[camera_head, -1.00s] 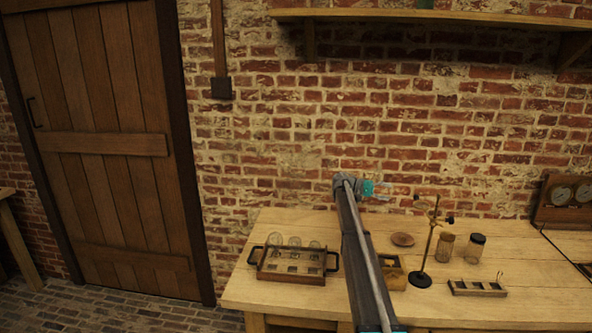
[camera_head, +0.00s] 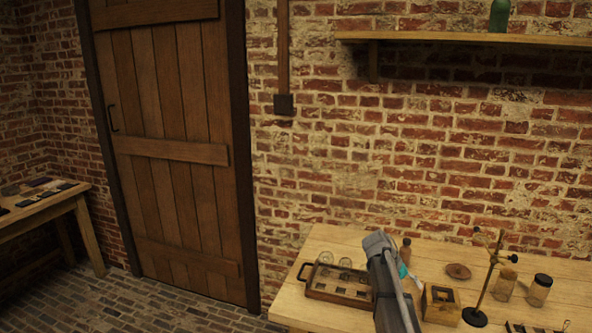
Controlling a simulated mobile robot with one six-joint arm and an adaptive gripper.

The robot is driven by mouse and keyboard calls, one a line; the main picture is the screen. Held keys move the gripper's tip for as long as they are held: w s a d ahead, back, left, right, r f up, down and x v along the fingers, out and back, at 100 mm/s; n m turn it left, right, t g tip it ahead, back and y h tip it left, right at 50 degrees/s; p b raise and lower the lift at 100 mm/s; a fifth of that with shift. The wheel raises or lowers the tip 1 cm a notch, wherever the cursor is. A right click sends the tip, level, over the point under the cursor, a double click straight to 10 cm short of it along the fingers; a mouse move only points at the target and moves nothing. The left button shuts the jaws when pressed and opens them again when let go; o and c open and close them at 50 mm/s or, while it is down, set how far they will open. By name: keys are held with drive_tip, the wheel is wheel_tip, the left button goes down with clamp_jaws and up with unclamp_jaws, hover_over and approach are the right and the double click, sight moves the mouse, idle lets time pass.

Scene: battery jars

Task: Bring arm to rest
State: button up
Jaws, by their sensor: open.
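My arm (camera_head: 392,285) rises from the bottom of the view, its grey elbow in front of the table. A small teal part of it shows just right of the elbow. My gripper itself is not seen; the arm hides what lies beyond. Left of the arm stands a wooden tray (camera_head: 318,290) with dark handles and a few glass jars (camera_head: 345,263).
Right of the arm are a wooden box (camera_head: 441,311), a brown dish (camera_head: 458,271), a dark stand (camera_head: 489,280) and two jars (camera_head: 539,290). A reddish bottle (camera_head: 405,250) stands behind the arm. A side table (camera_head: 60,203) is far left, by the door (camera_head: 165,150). Floor between is clear.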

drive_tip(key=s+a+f+n+t+y+p, duration=0.1)
drive_tip(key=s+a+y, duration=0.6)
drive_tip(key=s+a, duration=1.1)
drive_tip(key=s+f+t+p, duration=0.1)
drive_tip(key=s+t, duration=0.1)
drive_tip(key=shift+s+a+n+y, duration=0.3)
drive_tip(key=shift+a+n, duration=0.1)
